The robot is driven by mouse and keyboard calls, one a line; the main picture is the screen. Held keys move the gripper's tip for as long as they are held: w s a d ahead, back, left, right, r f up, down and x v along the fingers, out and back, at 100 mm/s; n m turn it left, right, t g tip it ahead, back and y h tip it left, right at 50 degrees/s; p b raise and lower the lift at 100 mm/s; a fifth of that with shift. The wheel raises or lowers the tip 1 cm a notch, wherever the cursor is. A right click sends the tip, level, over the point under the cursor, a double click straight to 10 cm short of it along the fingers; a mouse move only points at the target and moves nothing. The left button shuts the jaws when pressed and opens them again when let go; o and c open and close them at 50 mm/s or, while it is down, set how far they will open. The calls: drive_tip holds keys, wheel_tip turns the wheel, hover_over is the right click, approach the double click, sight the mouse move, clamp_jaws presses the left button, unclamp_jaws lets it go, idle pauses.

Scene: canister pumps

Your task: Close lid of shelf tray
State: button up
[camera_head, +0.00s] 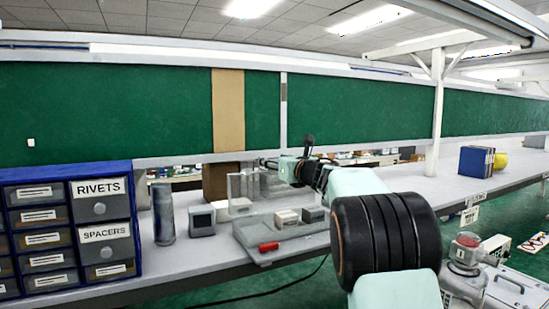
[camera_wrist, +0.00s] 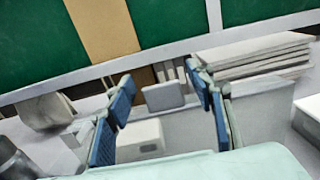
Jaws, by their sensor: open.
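The shelf tray (camera_head: 283,247) is a low, clear-looking tray on the grey bench in the head view, with a red tab on its front edge. Its lid (camera_head: 240,187) appears as a transparent panel standing upright at the tray's back left. Small pale and grey boxes (camera_head: 287,218) sit in the tray. My gripper (camera_head: 264,163) is above the tray's back, close to the lid's top edge; contact cannot be told. In the wrist view, my gripper (camera_wrist: 160,115) has its blue-padded fingers wide apart, with nothing held between them. The lid is hard to make out there.
A blue drawer cabinet (camera_head: 66,228) stands at the left, with a grey cylinder (camera_head: 163,213) and a small grey device (camera_head: 202,220) between it and the tray. Blue binders (camera_head: 476,161) stand far right. The bench between the tray and the binders is mostly clear.

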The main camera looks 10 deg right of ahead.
drive_tip(key=shift+w, duration=0.1)
drive_tip(key=shift+c, duration=0.5)
clamp_jaws()
drive_tip(key=shift+f+b, duration=0.15)
drive_tip(key=shift+b, duration=0.4)
